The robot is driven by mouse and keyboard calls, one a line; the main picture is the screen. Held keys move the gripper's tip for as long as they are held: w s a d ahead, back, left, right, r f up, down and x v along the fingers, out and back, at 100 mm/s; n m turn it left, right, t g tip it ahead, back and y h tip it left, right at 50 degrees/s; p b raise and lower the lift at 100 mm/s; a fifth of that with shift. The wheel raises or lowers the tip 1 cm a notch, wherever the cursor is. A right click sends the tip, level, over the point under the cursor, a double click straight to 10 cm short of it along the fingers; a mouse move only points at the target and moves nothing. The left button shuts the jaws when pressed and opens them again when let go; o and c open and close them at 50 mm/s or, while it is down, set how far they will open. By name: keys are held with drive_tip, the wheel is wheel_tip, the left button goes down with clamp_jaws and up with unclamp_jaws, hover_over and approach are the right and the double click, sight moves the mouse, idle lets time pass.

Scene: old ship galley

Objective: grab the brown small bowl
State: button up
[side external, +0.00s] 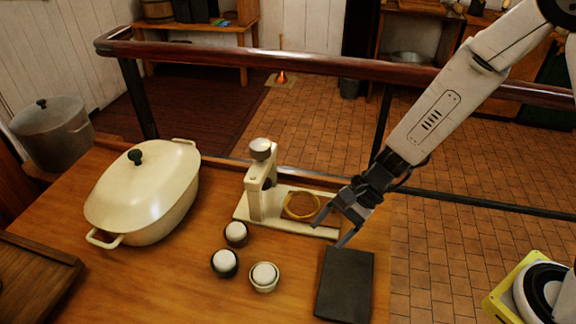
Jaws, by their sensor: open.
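The brown small bowl (236,241) stands upright on the wooden table, with a rounded white thing in it. It is the farthest back of three similar small bowls. A dark green bowl (225,272) is just in front of it, and a cream bowl (264,287) is to the front right; each also holds a white thing. My gripper (329,236) is open and empty, pointing down. It is to the right of the brown bowl and apart from it, near the right end of the cream stand and above the back of the black slab.
A large cream lidded pot (150,200) stands at the left. A black slab (345,285) is at the front right. A rail (300,62) runs behind the table.

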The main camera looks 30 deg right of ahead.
drive_tip(key=w+a+f+m+t+y, duration=0.2)
drive_tip(key=w+a+m+t, duration=0.1)
drive_tip(key=w+a+m, duration=0.25)
drive_tip(key=m+t, duration=0.3)
drive_tip(key=m, duration=0.2)
approach(237, 228)
drive_tip(key=shift+s+a+f+y, duration=0.15)
drive_tip(key=shift+s+a, duration=0.1)
drive_tip(key=shift+s, duration=0.15)
drive_tip(key=shift+s+a+f+y, duration=0.15)
drive_tip(key=shift+s+a, duration=0.1)
drive_tip(key=shift+s, duration=0.15)
drive_tip(key=shift+w+f+m+t, duration=0.35)
drive_tip(key=shift+w+m+t, duration=0.4)
drive_tip(key=shift+t, duration=0.05)
drive_tip(key=shift+a, duration=0.1)
drive_tip(key=shift+x, duration=1.2)
drive_tip(key=shift+w+f, duration=0.1)
drive_tip(key=shift+x, duration=2.5)
clamp_jaws()
